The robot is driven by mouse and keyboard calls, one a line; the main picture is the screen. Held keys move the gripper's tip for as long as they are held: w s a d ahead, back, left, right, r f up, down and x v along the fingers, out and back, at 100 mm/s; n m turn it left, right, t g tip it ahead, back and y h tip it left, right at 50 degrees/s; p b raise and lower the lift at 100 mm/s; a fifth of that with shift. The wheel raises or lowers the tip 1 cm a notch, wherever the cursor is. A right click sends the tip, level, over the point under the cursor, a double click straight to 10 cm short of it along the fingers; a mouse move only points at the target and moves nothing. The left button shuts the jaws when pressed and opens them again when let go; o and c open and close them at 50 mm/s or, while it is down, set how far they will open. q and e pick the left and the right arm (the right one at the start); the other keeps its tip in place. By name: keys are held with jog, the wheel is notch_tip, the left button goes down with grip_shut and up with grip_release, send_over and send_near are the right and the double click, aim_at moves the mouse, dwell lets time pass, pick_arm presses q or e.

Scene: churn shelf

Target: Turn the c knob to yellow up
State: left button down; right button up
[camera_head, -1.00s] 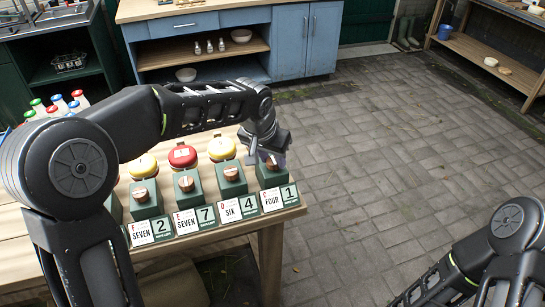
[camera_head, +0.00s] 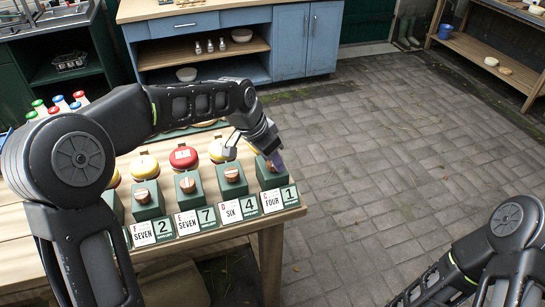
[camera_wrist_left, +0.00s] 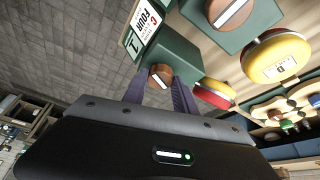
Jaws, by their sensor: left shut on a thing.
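The c knob (camera_wrist_left: 161,75) is a round wooden knob with a pale stripe on a green box (camera_head: 268,179), labelled "C FOUR" and "1", at the right end of a row on the table. My left gripper (camera_head: 277,160) comes down over this knob, its two fingers shut on the knob's sides; they also show in the left wrist view (camera_wrist_left: 159,92). In the head view the fingers largely hide the knob. A domed button (camera_wrist_left: 213,93), red and yellow, stands behind the c box. My right gripper is out of view; only part of that arm shows at lower right.
Similar boxes with wooden knobs, such as the D one (camera_head: 231,181), stand close to the left. Yellow and red domes (camera_head: 184,157) stand behind them. The table (camera_head: 190,246) ends just right of the c box, with open paved floor beyond.

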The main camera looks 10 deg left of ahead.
pick_arm(q)
jog(key=m+g+h, duration=0.1)
jog(key=m, duration=0.2)
jog(key=shift+w+a+m, duration=0.1)
jog(key=shift+a+m, duration=0.05)
jog(key=shift+m, duration=0.25)
jog(key=m+g+p, duration=0.1)
jog(key=m, duration=0.1)
jog(key=shift+r+m+h, duration=0.1)
jog(key=shift+m+h, duration=0.2)
jog(key=m+g+p, duration=0.1)
jog(key=m, duration=0.2)
jog(key=shift+w+m, duration=0.15)
jog(key=shift+m, duration=0.15)
jog(key=shift+m+g+p, duration=0.8)
jog(key=shift+m+p, duration=0.1)
jog(key=shift+m, duration=0.7)
jog(key=c, duration=1)
grip_release()
